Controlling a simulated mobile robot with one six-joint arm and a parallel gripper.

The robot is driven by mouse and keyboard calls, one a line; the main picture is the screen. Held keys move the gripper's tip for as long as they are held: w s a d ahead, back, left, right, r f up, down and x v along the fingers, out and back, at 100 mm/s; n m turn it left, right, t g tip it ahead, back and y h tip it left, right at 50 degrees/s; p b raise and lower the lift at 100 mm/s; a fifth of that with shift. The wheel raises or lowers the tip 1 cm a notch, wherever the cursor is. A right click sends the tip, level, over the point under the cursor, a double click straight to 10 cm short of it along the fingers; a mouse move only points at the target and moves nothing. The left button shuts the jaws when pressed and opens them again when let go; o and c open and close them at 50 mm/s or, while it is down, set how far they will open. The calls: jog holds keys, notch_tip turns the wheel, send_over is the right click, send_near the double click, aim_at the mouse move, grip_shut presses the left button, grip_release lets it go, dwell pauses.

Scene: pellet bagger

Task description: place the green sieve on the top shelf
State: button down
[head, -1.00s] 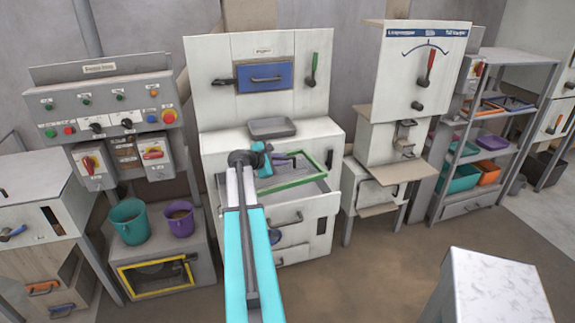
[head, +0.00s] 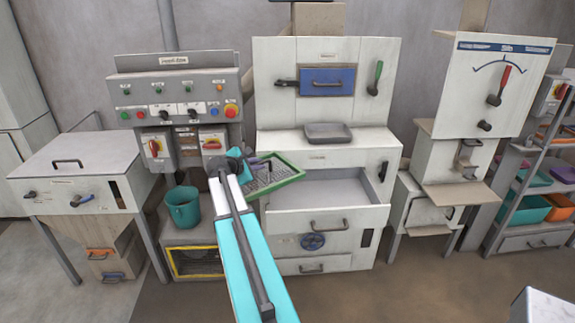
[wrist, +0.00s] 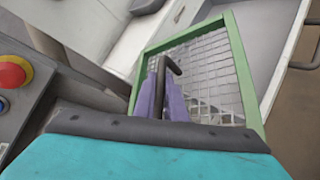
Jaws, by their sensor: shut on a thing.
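The green sieve (head: 284,182), a green frame with wire mesh, is held in the air in front of the left side of the white cabinet. My gripper (head: 258,165) is shut on the sieve's dark handle. In the wrist view the purple fingers (wrist: 163,97) close around the handle, with the sieve (wrist: 205,75) stretching beyond them. The grey shelf rack (head: 502,205) stands at the far right, cut off by the picture edge. Its top shelf (head: 553,133) shows only in part, with an orange item on it.
An open grey drawer (head: 325,192) juts from the white cabinet beside the sieve. A control panel (head: 178,92) with red buttons stands left, near my gripper. A teal bucket (head: 184,207) sits below it. The white dial machine (head: 497,95) stands between the cabinet and rack.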

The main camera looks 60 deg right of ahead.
jog(key=w+a+n+t+y, duration=0.15)
jog(key=w+a, duration=0.35)
jog(key=a, duration=0.5)
jog(key=w+a+r+n+t+y+b, duration=0.1)
jog(key=w+a+n+t, duration=0.2)
jog(key=w+a, duration=0.55)
jog(key=w+a+n+t+y, duration=0.1)
jog(key=w+a+n+t, duration=0.15)
jog(key=a, duration=1.05)
jog(key=a+r+n+t+y, duration=0.1)
jog(key=a+n+y, duration=0.2)
jog(key=a, duration=0.6)
jog(key=a+r+n+t+y, duration=0.1)
jog(key=a+r+n+y, duration=0.1)
jog(key=a, duration=0.8)
jog(key=w+a+r+n+t+y, duration=0.1)
jog(key=a+n+y, duration=0.3)
jog(key=a, duration=0.5)
jog(key=shift+a+r+t+b, duration=0.3)
jog(key=shift+r+t+b, duration=0.05)
jog(key=shift+t, duration=0.25)
